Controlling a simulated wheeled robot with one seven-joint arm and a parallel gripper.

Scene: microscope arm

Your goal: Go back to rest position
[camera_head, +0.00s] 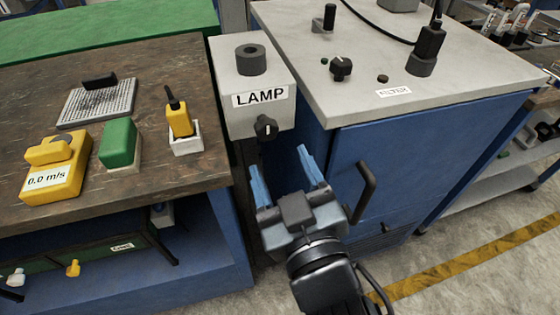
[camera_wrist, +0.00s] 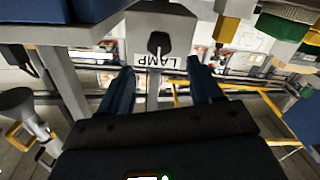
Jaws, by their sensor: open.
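My gripper (camera_head: 283,170) is open, its two blue fingers apart with nothing between them. In the head view it is in front of and below the grey LAMP box (camera_head: 259,92), which has a black knob (camera_head: 266,128) on its front face and a dark cylinder on top. In the wrist view my gripper (camera_wrist: 158,82) shows both fingers spread. The LAMP box (camera_wrist: 172,22) and its knob (camera_wrist: 160,43) appear upside down beyond the fingertips, apart from them.
A wooden bench (camera_head: 150,178) at left holds a yellow meter (camera_head: 54,172), a green block (camera_head: 119,142) and a yellow-and-white device (camera_head: 181,122). A blue cabinet (camera_head: 400,150) with a grey top and black handle (camera_head: 365,190) stands close at right. Open floor lies at lower right.

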